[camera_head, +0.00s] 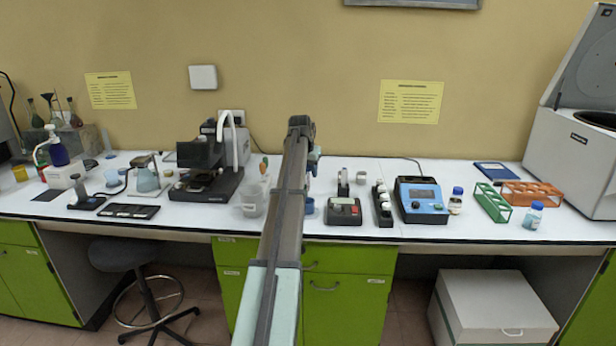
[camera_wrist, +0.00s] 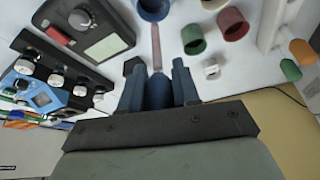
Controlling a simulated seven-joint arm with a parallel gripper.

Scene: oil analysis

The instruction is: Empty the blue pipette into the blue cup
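In the wrist view, my gripper (camera_wrist: 157,88) is shut on the blue bulb of the blue pipette (camera_wrist: 158,92). The pipette's thin stem, pinkish inside, runs away from the fingers toward the blue cup (camera_wrist: 152,12) at the top edge. I cannot tell whether the tip is inside the cup or above it. In the head view, the blue cup (camera_head: 309,207) shows just right of my arm, which hides my fingers and most of the pipette.
Green (camera_wrist: 193,40) and red (camera_wrist: 232,25) cups stand close to the blue cup. A grey meter (camera_head: 344,211), a black vial rack (camera_head: 382,206) and a blue device (camera_head: 421,201) stand to the right. A clear beaker (camera_head: 252,202) stands left of my arm.

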